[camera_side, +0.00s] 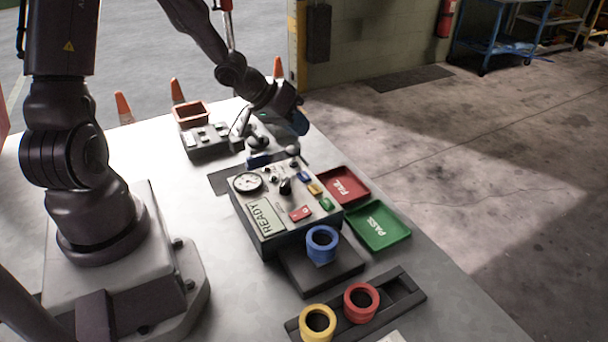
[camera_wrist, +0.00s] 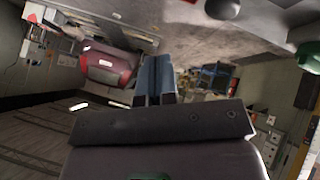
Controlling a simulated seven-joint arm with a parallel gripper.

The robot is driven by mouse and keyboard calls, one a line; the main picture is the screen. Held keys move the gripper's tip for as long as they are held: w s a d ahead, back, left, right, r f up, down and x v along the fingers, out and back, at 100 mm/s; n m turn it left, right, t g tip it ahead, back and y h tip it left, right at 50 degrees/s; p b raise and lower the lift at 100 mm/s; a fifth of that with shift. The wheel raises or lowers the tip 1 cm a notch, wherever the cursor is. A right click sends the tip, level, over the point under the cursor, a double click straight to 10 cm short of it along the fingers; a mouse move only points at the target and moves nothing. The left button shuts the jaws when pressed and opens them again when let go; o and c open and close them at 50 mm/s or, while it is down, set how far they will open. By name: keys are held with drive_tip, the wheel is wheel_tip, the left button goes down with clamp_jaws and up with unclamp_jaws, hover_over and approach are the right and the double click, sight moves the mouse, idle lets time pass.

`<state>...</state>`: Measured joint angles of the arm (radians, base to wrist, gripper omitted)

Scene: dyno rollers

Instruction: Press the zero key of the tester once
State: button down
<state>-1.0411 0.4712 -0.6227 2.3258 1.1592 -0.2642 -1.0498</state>
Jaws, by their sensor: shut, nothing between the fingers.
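The tester (camera_side: 268,240) is a grey box with a sloped panel in the middle of the table. Its panel has a round gauge (camera_side: 248,182), a "READY" display (camera_side: 265,218), a black knob (camera_side: 286,187) and a red rocker switch (camera_side: 300,213). A blue key (camera_side: 302,176), a yellow key (camera_side: 314,188) and a green key (camera_side: 326,203) run along its right side; their labels are too small to read, so I cannot tell which is zero. My gripper (camera_side: 301,122) is beyond the tester, raised and apart from it. Its blue fingers (camera_wrist: 154,80) are shut and empty in the wrist view.
A red FAIL tray (camera_side: 343,186) and green PASS tray (camera_side: 380,228) lie right of the tester. A blue ring (camera_side: 321,240) sits before it; yellow (camera_side: 318,320) and red (camera_side: 361,300) rings are nearer. A dark device (camera_side: 205,145) and orange bin (camera_side: 191,113) stand behind.

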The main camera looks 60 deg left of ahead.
sight(302, 174)
drive_tip(key=shift+w+d+r+n+t+h, duration=0.3)
drive_tip(key=shift+w+d+r+n, duration=0.1)
drive_tip(key=shift+r+n, duration=0.1)
drive_tip(key=shift+s+f, duration=0.1)
drive_tip(key=shift+f, duration=0.05)
drive_tip(key=shift+f, duration=4.3)
drive_tip(key=shift+f, duration=0.1)
drive_tip(key=shift+f, duration=0.35)
drive_tip(key=shift+f, duration=0.35)
drive_tip(key=shift+r, duration=0.8)
